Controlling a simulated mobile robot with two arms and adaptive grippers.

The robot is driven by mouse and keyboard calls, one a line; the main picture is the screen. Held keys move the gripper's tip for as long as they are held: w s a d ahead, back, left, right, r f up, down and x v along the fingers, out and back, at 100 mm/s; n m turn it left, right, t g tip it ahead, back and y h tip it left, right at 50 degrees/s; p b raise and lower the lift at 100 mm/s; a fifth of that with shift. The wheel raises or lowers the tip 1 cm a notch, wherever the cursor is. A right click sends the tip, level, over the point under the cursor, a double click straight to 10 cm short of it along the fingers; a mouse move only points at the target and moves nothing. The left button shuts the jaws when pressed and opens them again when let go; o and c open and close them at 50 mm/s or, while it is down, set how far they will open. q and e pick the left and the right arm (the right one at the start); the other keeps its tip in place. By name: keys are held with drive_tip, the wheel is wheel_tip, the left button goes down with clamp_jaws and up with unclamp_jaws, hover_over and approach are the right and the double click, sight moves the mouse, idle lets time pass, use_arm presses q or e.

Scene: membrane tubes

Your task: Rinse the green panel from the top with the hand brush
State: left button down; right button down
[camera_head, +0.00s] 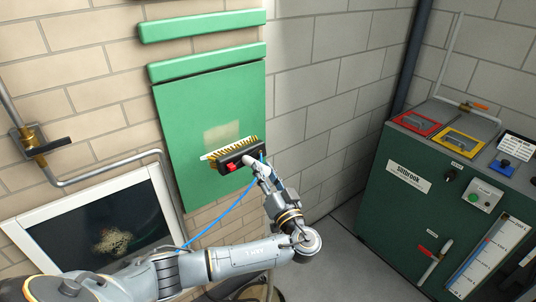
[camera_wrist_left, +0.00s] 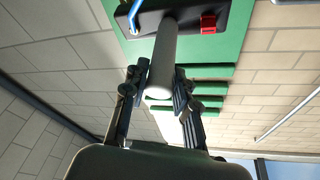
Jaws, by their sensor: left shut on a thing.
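The green panel (camera_head: 182,122) is on the brick wall at the upper middle of the head view, with a pale beige patch (camera_head: 222,132) on its lower middle. It also shows in the left wrist view (camera_wrist_left: 234,40). The hand brush (camera_head: 240,156) has a black head, yellow bristles, a red button and a blue hose. Its head is in front of the panel, just below the patch; I cannot tell whether the bristles touch. My left gripper (camera_wrist_left: 158,84) is shut on the brush's grey handle (camera_wrist_left: 164,50). My right gripper is not in view.
A green control cabinet (camera_head: 395,215) stands at the right. Bare floor shows between.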

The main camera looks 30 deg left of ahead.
sight(256, 146)
use_arm(q)
drive_tip(key=shift+y, duration=0.7)
drive_tip(key=r, duration=0.2)
drive_tip(key=w+r, duration=0.1)
drive_tip(key=r, duration=0.1)
drive_tip(key=shift+w+d+r, duration=0.1)
drive_tip(key=shift+w+r, duration=0.05)
drive_tip(key=shift+r, duration=0.15)
drive_tip(key=shift+w+a+p, duration=0.15)
drive_tip(key=shift+w+a, duration=0.1)
drive_tip(key=shift+a, duration=0.4)
drive_tip(key=shift+w+a+p, duration=0.15)
drive_tip(key=shift+w+a, duration=0.1)
drive_tip(key=shift+a, duration=0.4)
drive_tip(key=shift+w+a, duration=0.25)
drive_tip(key=shift+a, duration=0.35)
drive_tip(key=shift+w+a, duration=0.25)
drive_tip(key=shift+a, duration=0.35)
drive_tip(key=shift+f+b, duration=2.85)
drive_tip(key=shift+b, duration=0.2)
wheel_tip(256, 146, down, 12)
drive_tip(key=b, duration=1.3)
drive_tip(key=shift+d, duration=0.1)
